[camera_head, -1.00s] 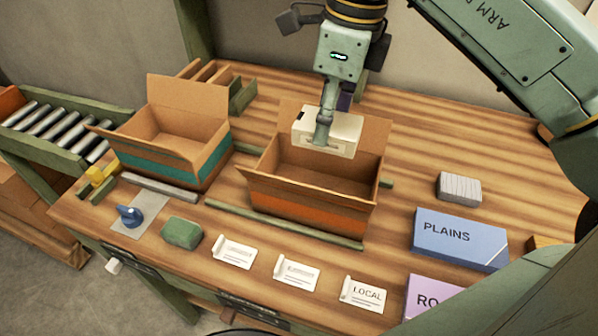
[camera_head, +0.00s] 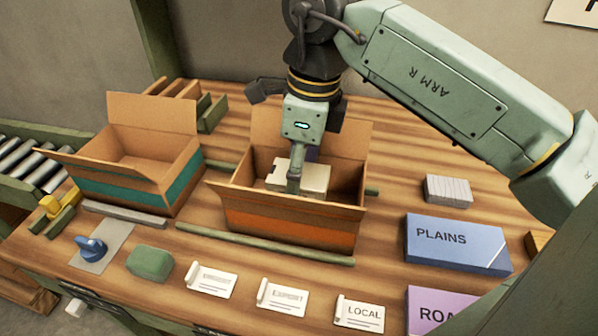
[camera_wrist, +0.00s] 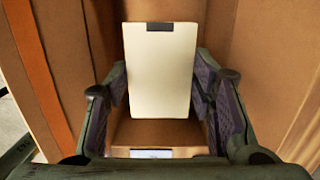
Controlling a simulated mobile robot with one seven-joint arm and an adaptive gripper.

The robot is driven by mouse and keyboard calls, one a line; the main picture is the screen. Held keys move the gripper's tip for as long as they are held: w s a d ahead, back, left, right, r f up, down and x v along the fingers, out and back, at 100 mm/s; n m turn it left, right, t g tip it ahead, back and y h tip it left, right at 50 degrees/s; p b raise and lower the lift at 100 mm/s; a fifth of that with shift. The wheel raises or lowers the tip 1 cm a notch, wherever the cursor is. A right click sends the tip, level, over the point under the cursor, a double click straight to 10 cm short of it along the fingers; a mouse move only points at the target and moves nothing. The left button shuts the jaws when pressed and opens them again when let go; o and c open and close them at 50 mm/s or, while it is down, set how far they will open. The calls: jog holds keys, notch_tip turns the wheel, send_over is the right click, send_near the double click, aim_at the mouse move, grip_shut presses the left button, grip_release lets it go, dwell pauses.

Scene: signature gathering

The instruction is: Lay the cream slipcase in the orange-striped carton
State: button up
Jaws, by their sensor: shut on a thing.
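The cream slipcase (camera_head: 313,178) is between the fingers of my gripper (camera_head: 295,180), low inside the orange-striped carton (camera_head: 290,232). My gripper is shut on it. In the wrist view the slipcase (camera_wrist: 160,75) shows its pale broad face with a dark patch at the top, and the gripper (camera_wrist: 162,90) has a purple-padded finger at each side of it. Brown carton walls (camera_wrist: 85,60) surround it there, and carton floor shows below it. Whether the slipcase touches the floor I cannot tell. The carton's flaps stand open.
A teal-striped open carton (camera_head: 135,188) stands to the left. A blue PLAINS box (camera_head: 455,245), a purple box (camera_head: 438,308) and a grey stack (camera_head: 448,190) lie to the right. A green block (camera_head: 150,263) and small cards (camera_head: 282,297) lie in front.

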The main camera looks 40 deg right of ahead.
aim_at(308, 175)
jog(key=shift+r, duration=0.1)
jog(key=shift+f+b, duration=0.55)
jog(key=shift+b, duration=0.05)
jog(key=shift+f, duration=0.1)
jog(key=o, duration=1.1)
jog(key=shift+o, duration=0.2)
jog(key=shift+r+p, duration=0.55)
jog(key=shift+r, duration=0.05)
notch_tip(308, 175, up, 12)
jog(key=s+d+p, duration=0.1)
jog(key=p, duration=0.4)
